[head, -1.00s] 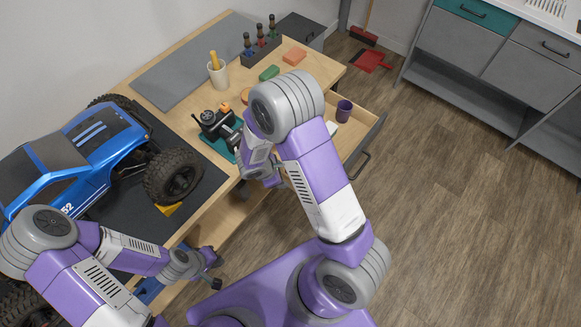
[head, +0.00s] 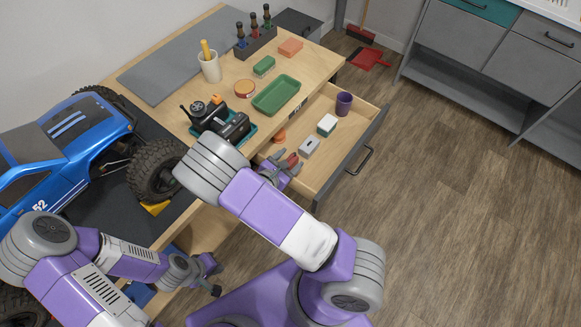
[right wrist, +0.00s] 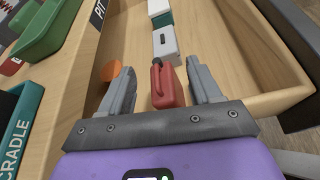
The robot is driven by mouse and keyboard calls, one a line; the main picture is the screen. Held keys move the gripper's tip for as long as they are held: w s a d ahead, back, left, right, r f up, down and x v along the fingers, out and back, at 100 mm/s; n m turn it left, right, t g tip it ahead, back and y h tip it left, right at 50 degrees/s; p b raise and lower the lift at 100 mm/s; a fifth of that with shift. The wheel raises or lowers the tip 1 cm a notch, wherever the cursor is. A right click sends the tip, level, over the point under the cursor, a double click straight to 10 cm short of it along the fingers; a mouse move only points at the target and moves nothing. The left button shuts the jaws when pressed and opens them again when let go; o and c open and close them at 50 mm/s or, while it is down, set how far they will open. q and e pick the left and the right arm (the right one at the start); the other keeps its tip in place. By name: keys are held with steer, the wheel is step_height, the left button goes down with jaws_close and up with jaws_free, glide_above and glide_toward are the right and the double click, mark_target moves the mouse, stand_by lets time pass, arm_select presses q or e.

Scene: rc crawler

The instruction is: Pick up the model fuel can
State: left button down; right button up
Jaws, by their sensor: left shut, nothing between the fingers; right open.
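The model fuel can is a small red can with a dark cap (right wrist: 166,84), in the open drawer. In the right wrist view it stands between the spread fingers of my right gripper (right wrist: 163,90), with a gap visible on each side. In the head view the red can (head: 292,160) shows at my right gripper (head: 282,166), partly hidden by the fingers. My right gripper is open. My left gripper (head: 213,276) is shut and empty, low in front of the workbench, away from the can.
The drawer (head: 326,172) also holds a grey box (head: 309,147), a green-and-white box (head: 327,125), a purple cup (head: 344,104) and an orange round thing (right wrist: 124,78). A green tray (head: 276,95) and a blue truck (head: 62,150) are on the workbench. The drawer walls lie close around my right gripper.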

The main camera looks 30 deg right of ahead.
steer(key=shift+x, duration=1.15)
steer(key=c, duration=1.1)
